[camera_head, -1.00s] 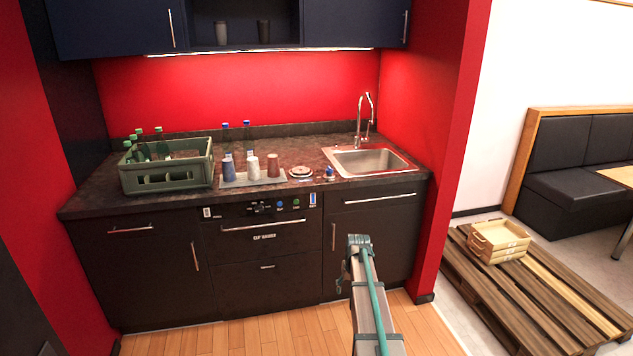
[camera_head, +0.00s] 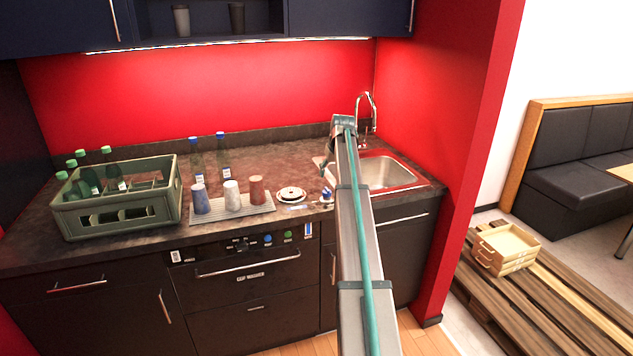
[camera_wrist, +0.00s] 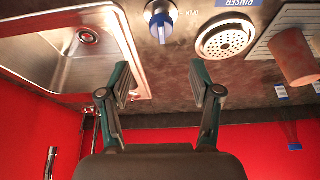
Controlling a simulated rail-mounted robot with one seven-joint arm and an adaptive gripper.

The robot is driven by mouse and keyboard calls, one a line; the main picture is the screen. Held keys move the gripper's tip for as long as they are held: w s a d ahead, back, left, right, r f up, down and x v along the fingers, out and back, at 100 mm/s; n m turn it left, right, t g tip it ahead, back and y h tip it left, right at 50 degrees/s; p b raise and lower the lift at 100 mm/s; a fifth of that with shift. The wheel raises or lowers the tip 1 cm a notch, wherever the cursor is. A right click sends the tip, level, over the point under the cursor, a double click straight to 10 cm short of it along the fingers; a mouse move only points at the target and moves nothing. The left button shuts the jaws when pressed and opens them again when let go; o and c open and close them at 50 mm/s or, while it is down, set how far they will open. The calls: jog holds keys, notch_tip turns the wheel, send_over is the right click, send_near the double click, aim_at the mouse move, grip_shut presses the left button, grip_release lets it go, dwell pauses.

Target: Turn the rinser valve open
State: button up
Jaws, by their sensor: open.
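The rinser valve (camera_wrist: 161,22) is a round silver base with a blue handle at the top of the wrist view. It also shows in the head view (camera_head: 327,193) at the counter's front edge, left of the sink. The round white rinser (camera_wrist: 226,40) is to its right in the wrist view, next to an upside-down RINSER label. My gripper (camera_wrist: 163,84) is open and empty, its fingers apart and pointing towards the valve. It is clear of the valve. In the head view my arm hides most of the gripper.
The steel sink (camera_head: 418,180) with a tall tap (camera_head: 372,106) is right of the valve. A tray (camera_head: 262,210) with three cups is left of the rinser. A green bottle crate (camera_head: 160,212) stands farther left.

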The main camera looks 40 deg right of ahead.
aim_at(327, 189)
jog(key=p+x, duration=0.3)
jog(key=x, duration=0.7)
jog(key=shift+a+f, duration=0.15)
jog(key=shift+f, duration=0.2)
jog(key=c, duration=1.1)
